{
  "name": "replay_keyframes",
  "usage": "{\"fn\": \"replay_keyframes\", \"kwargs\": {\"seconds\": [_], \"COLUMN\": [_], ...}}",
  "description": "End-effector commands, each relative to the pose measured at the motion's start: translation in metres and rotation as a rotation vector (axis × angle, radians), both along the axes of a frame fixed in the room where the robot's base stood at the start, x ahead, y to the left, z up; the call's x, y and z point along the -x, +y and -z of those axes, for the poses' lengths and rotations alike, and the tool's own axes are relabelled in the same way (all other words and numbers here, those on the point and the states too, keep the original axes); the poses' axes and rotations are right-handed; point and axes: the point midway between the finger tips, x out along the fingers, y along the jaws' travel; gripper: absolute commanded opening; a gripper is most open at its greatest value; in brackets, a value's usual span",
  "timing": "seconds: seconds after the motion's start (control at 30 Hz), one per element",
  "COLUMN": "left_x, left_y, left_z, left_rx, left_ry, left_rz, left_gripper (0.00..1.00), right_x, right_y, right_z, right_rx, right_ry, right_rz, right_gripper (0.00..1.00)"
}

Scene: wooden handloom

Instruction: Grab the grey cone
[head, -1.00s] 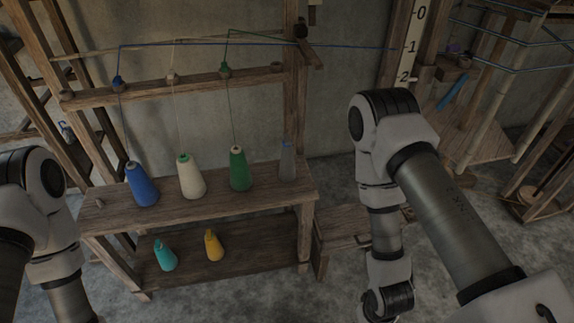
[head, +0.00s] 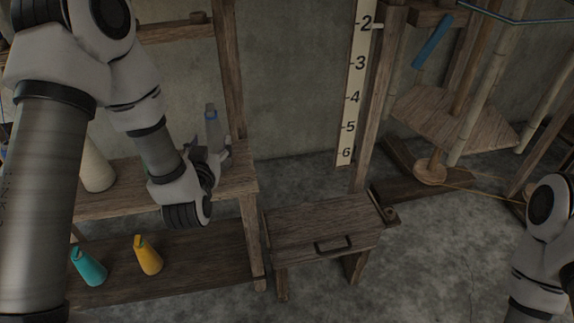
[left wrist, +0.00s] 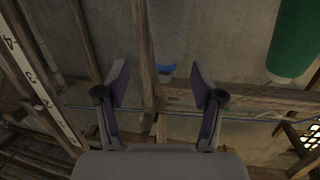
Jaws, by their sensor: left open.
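The grey cone (head: 213,130) stands at the right end of the upper shelf, with a blue band near its top. Its lower part is hidden behind my left gripper (head: 218,160) in the head view. My left gripper is open and right beside the cone. In the left wrist view, the open fingers of my left gripper (left wrist: 162,90) stand apart, with the cone's blue band (left wrist: 166,70) showing between them. The cone's grey body blends into the grey wall there, so I cannot tell whether either finger touches it. My right gripper is out of view.
A cream cone (head: 97,168) stands left on the upper shelf (head: 115,205). A green cone (left wrist: 295,38) shows in the left wrist view. Teal (head: 89,266) and yellow (head: 148,255) cones stand on the lower shelf. A wooden stool (head: 325,222) stands right of the shelves.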

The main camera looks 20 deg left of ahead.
Motion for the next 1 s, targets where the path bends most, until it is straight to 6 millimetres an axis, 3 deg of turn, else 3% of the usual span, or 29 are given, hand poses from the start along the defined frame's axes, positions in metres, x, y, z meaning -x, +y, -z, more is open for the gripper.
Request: {"fn": "replay_keyframes", "kwargs": {"seconds": [0.03,0.17,0.33,0.7,0.97,1.0], "left_x": [-0.003,-0.006,-0.020,-0.073,-0.078,-0.078], "left_y": [0.003,0.006,0.011,0.036,0.038,0.038], "left_z": [0.012,-0.001,-0.011,-0.008,-0.008,-0.008], "left_rx": [0.008,0.017,0.018,0.017,0.017,0.017], "left_ry": [-0.042,-0.107,-0.125,-0.121,-0.118,-0.118], "left_rz": [-0.007,-0.014,-0.015,-0.014,-0.013,-0.013], "left_gripper": [0.68,0.68,0.68,0.68,0.68,0.53], "right_x": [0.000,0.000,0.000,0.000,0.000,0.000], "right_y": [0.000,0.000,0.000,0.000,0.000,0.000], "right_z": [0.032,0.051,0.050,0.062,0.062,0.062], "right_rx": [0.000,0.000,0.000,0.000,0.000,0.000], "right_ry": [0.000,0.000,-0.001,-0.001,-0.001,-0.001], "right_rz": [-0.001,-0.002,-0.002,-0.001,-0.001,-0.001], "right_gripper": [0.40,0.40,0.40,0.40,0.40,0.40]}}
